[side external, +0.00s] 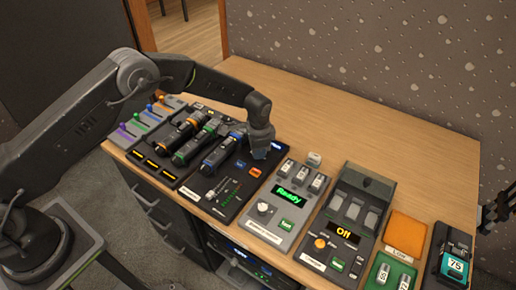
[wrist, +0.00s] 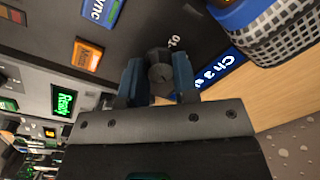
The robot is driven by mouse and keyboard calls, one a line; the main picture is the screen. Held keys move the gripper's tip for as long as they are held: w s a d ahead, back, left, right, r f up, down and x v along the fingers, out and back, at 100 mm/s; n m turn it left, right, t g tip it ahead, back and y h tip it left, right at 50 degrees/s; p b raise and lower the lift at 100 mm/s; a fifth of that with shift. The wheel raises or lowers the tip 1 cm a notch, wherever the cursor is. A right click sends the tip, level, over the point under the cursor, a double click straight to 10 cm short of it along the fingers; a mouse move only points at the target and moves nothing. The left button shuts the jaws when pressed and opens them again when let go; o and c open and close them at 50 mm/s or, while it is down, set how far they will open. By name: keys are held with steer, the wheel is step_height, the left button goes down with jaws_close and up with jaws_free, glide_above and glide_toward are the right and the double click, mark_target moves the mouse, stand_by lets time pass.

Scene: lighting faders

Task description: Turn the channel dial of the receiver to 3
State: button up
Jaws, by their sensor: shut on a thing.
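The receiver (side external: 218,197) is the dark panel near the middle of the desk, with a Sync button and an orange-lit button on its face. Its channel dial (wrist: 160,72) is a dark round knob in the wrist view, beside a blue-and-white label (wrist: 222,70) that is partly cut off. My gripper (wrist: 160,82) is shut on the dial, with one blue-grey finger on each side of it. In the side external view my gripper (side external: 261,150) covers the dial.
Microphones (side external: 190,140) lie just left of my gripper, and a blue-banded one (wrist: 265,20) is close in the wrist view. A unit reading "Ready" (side external: 290,197) stands to the right, then a charger reading "Off" (side external: 344,232). The desk behind (side external: 330,120) is clear.

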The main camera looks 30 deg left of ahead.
steer(key=o, duration=0.9)
steer(key=r, duration=1.3)
steer(key=shift+s+d+r, duration=0.3)
steer(key=shift+r, duration=0.1)
